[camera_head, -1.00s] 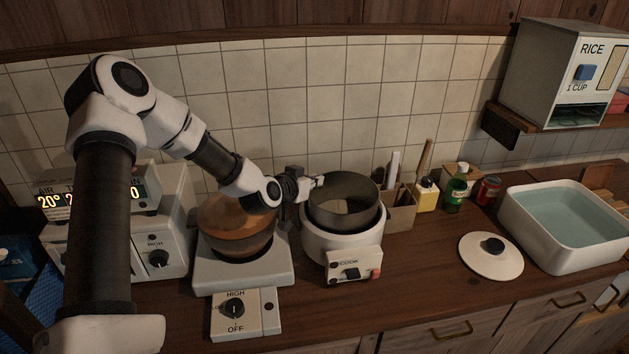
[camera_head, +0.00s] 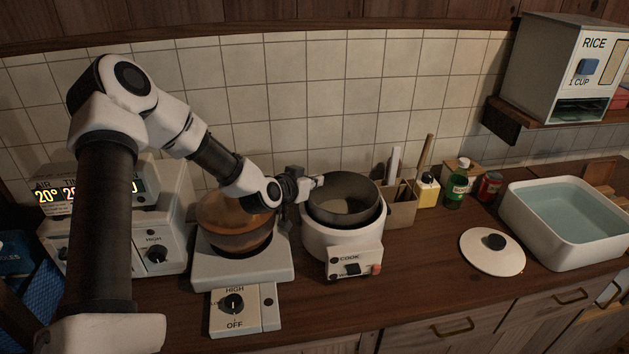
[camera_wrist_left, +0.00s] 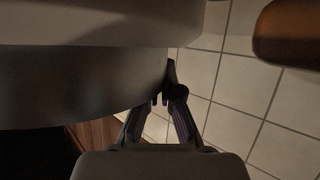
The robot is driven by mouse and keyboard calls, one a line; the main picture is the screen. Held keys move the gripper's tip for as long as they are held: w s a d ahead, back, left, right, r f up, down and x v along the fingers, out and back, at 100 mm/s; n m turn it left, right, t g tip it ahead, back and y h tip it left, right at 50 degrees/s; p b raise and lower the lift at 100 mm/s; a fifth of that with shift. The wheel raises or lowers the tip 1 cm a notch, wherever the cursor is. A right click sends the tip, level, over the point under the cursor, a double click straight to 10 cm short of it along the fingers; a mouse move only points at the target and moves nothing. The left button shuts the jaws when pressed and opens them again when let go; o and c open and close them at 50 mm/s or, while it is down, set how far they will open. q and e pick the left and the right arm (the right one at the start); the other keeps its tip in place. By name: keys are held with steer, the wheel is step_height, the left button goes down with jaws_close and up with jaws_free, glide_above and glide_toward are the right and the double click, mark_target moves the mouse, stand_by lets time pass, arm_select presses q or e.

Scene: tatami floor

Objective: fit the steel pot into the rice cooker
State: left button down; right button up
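The steel pot (camera_head: 345,212) is a wide, dark grey round vessel at the mouth of the white rice cooker (camera_head: 341,243). Its rim stands above the cooker's top, and how deep its base sits is hidden. My left gripper (camera_head: 316,182) is at the left of the pot's rim. In the left wrist view, its fingers (camera_wrist_left: 169,92) are close together at the edge of the pot's wall (camera_wrist_left: 80,85) and look shut on it. The cooker's white lid (camera_head: 478,258) lies apart on the counter to the right. My right gripper is not in view.
A utensil box (camera_head: 401,212), bottles and a can (camera_head: 489,187) are behind right. A water basin (camera_head: 520,230) is far right. Counter front is clear.

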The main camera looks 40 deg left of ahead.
arm_select(q)
steer(key=shift+f+b, duration=0.5)
steer(key=shift+f, duration=0.3)
stand_by(0.9)
steer(key=c, duration=1.2)
jaws_free()
steer(key=shift+c, duration=0.2)
steer(key=shift+s, duration=0.1)
steer(key=shift+f, duration=0.1)
steer(key=v, duration=0.6)
steer(key=shift+s+a+r, duration=0.1)
steer(key=shift+s+r, duration=0.15)
steer(key=shift+s, duration=0.05)
steer(key=shift+s+d+r, duration=0.1)
steer(key=shift+s+d, duration=0.15)
steer(key=shift+s, duration=0.1)
